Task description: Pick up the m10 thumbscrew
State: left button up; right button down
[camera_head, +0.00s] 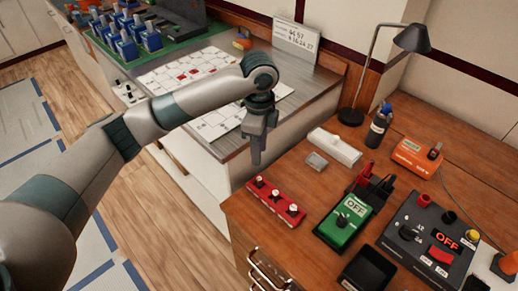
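A red block (268,199) lies near the left edge of the wooden desk. Three small screw-like pieces stand on it: one at its left end (259,182), one in the middle (275,194) and one at its right end (293,208). They look much alike, and I cannot tell which is the m10 thumbscrew. My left gripper (256,161) points down above the desk's left edge, above and behind the red block, apart from it. Its fingers show edge-on, so their opening cannot be made out. My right gripper is not in view.
A green device marked OFF (337,231) and a dark control box (415,259) stand right of the red block. Behind are a small grey piece (316,161), a white bar (335,146), a bottle (379,126) and a lamp (412,38). A lower counter (318,86) adjoins the desk.

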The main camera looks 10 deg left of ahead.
aim_at(293, 209)
jog(key=k+l+u, duration=0.1)
jog(key=l+u, duration=0.15)
jog(key=u, duration=0.15)
jog(key=k+l+u, duration=0.1)
jog(key=l+u, duration=0.25)
jog(key=j, duration=0.1)
